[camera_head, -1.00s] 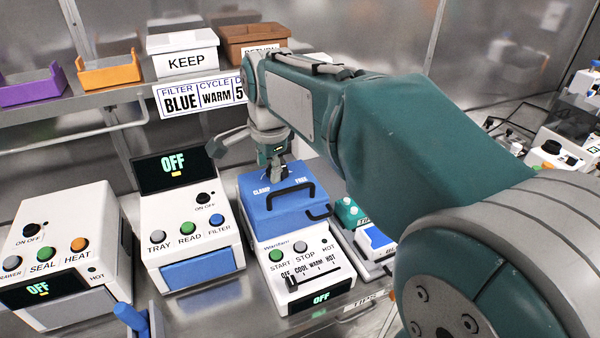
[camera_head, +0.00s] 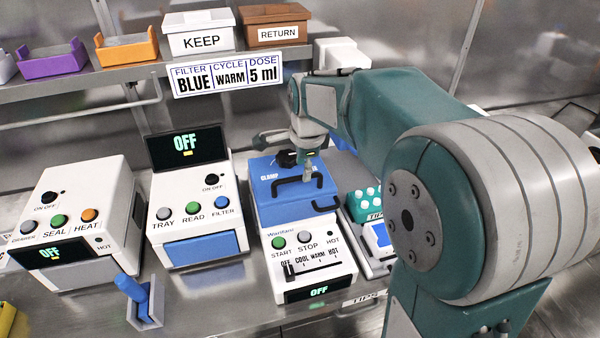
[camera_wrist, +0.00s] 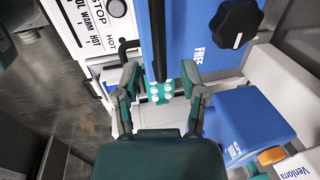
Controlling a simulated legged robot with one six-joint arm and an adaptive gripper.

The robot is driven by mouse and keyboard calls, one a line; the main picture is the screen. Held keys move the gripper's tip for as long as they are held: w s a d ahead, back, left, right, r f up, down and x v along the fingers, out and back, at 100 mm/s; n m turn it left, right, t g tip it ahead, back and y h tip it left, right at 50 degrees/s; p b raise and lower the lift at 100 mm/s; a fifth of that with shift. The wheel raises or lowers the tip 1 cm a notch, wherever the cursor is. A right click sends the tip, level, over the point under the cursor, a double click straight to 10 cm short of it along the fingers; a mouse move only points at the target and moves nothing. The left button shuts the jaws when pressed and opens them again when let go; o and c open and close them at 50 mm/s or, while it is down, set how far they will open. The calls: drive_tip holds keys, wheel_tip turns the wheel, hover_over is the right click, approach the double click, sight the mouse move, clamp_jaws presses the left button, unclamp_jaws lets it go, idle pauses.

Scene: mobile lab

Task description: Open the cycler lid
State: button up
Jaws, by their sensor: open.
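The cycler is a white machine with a blue lid (camera_head: 262,192), which is down. A black bar handle (camera_head: 290,184) stands on the lid, with a dark clamp knob behind it. The knob (camera_wrist: 236,24) shows clearly in the wrist view, beside the word FREE. My gripper (camera_head: 309,176) is over the right part of the lid, close to the handle. In the wrist view my gripper (camera_wrist: 160,80) is open, and the black handle bar (camera_wrist: 158,40) appears between its fingers. I cannot tell whether they touch it.
A teal tip rack (camera_head: 366,203) stands close to the cycler's right. A white reader (camera_head: 190,215) and a sealer (camera_head: 75,215) stand to the left. A shelf above holds a KEEP bin (camera_head: 196,40) and a RETURN bin (camera_head: 275,30).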

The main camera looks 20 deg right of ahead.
sight(296, 177)
drive_tip(key=shift+w+d+f, duration=0.1)
drive_tip(key=shift+d+f, duration=0.1)
drive_tip(key=shift+f, duration=0.3)
drive_tip(key=shift+w+d+f, duration=0.1)
drive_tip(key=shift+d+f, duration=0.05)
drive_tip(key=shift+f, duration=0.35)
drive_tip(key=shift+a+f, duration=0.2)
drive_tip(key=shift+a, duration=1.1)
drive_tip(key=shift+d, duration=0.15)
drive_tip(key=c, duration=0.4)
drive_tip(key=shift+d, duration=0.25)
clamp_jaws()
drive_tip(key=shift+d, duration=0.35)
drive_tip(key=shift+a, duration=0.1)
